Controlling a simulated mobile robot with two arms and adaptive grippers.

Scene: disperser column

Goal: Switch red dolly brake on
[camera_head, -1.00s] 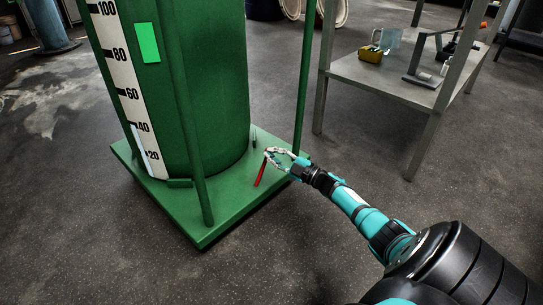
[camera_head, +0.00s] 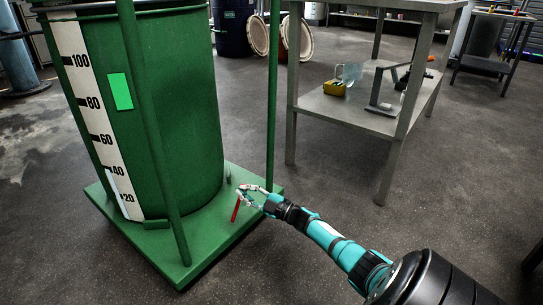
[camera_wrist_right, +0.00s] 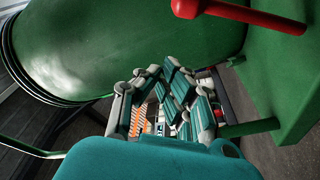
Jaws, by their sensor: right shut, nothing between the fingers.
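The red brake lever (camera_head: 236,211) stands at the right side of the green dolly base (camera_head: 190,262), slanting down toward the lower left. It also crosses the top right of the right wrist view (camera_wrist_right: 240,13). My right gripper (camera_head: 241,189) is just above the lever's upper end in the head view. Its fingers (camera_wrist_right: 162,68) are shut with nothing between them. In the wrist view the lever lies apart from the fingertips; I cannot tell in the head view whether they touch it. My left gripper is not in view.
A big green drum (camera_head: 170,110) with a white number scale (camera_head: 88,95) stands on the dolly. Green posts (camera_head: 272,100) rise from the base near my gripper. A grey metal table (camera_head: 345,112) with tools stands at the right. The floor between is clear.

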